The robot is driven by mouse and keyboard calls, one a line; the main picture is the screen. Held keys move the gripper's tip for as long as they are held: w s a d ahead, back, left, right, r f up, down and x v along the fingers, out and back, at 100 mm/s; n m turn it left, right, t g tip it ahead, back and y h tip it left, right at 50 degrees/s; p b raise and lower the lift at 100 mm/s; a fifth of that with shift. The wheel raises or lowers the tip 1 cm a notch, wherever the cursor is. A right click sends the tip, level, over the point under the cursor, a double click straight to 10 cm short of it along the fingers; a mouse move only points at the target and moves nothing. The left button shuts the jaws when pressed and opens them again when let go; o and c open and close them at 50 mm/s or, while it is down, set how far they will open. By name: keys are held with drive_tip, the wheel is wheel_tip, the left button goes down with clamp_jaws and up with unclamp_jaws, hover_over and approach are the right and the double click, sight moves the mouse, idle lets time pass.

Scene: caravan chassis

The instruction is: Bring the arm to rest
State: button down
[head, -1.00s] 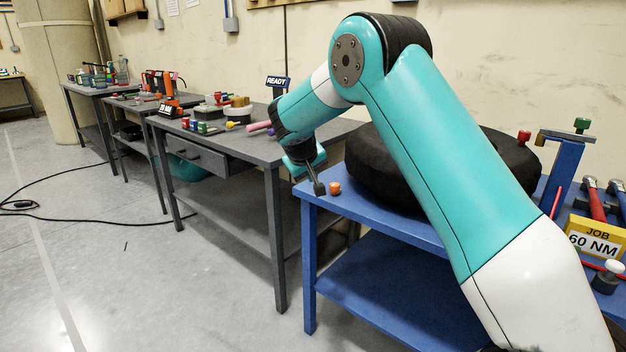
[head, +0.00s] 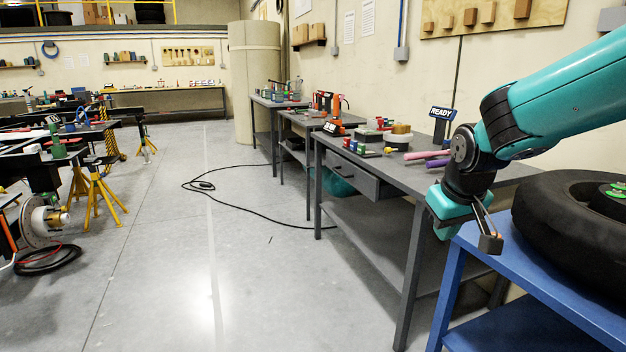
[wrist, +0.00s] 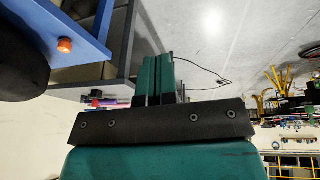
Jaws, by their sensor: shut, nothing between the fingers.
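My arm reaches in from the right edge of the head view. My gripper (head: 490,243) hangs beside the near left end of the blue cart, in front of the grey workbench. It points down and is empty. In the wrist view the two green fingers (wrist: 155,80) are together, with nothing between them. The blue cart (head: 560,300) carries a black tire (head: 570,225) at the right, partly cut off by the frame. A small orange cap (wrist: 65,45) sits near the cart's edge in the wrist view.
A black cable (head: 250,212) lies on the floor. Yellow stands (head: 97,195) and a brake disc (head: 40,222) are at the left.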

drive_tip(key=s+a+r+n+g+y, duration=0.1)
drive_tip(key=s+a, duration=0.2)
drive_tip(key=s, duration=0.7)
drive_tip(key=s+a+n+g+y, duration=0.2)
drive_tip(key=s+a, duration=0.2)
drive_tip(key=s, duration=0.5)
drive_tip(key=s+a+r+n+g+y, duration=0.1)
drive_tip(key=s+a, duration=0.2)
drive_tip(key=s, duration=0.7)
wheel_tip(320, 180, up, 16)
drive_tip(key=p, duration=1.6)
drive_tip(key=shift+w, duration=0.3)
